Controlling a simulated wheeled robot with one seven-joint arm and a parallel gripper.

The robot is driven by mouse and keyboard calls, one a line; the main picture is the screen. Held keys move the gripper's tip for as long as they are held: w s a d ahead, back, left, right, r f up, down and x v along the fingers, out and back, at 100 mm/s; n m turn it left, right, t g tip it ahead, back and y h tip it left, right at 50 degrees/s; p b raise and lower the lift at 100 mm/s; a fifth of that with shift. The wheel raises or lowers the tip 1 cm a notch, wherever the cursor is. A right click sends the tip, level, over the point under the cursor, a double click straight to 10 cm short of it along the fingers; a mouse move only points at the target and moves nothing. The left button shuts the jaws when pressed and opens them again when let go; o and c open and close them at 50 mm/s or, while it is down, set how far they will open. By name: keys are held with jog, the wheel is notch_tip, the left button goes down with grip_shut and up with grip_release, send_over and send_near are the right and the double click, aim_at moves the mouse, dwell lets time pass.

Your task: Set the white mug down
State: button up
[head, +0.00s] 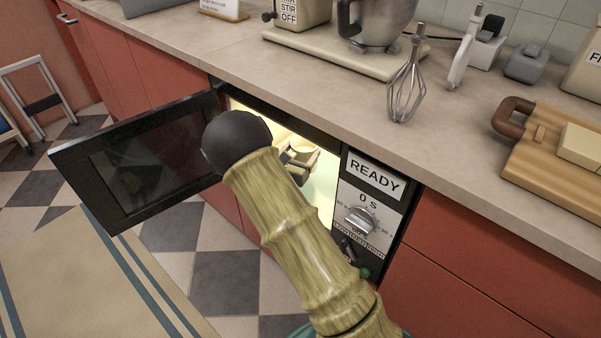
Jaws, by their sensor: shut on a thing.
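My arm reaches into the lit cavity of an open microwave (321,205) built in below the counter. My gripper (300,158) shows only in part inside the opening, behind my dark wrist joint. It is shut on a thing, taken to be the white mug. The mug cannot be made out clearly; my arm and the pale, bright interior hide it. I cannot tell whether it touches the microwave floor.
The microwave door (140,160) stands open to the left. Its panel (372,190) reads READY and 0 S. Above, the counter (310,88) holds a whisk (407,85), a mixer bowl (381,22) and a wooden board (535,160). A striped mat (85,270) lies on the floor.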

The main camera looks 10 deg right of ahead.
jog(key=shift+s+d+f, duration=0.1)
jog(key=shift+d+f, duration=0.1)
jog(key=shift+f, duration=0.7)
jog(key=shift+a, duration=0.3)
jog(key=shift+d+f+b, duration=0.1)
jog(key=shift+f+b, duration=0.7)
jog(key=shift+f, duration=1.05)
jog(key=shift+f, duration=0.1)
jog(key=o, duration=1.3)
jog(key=shift+o, duration=0.2)
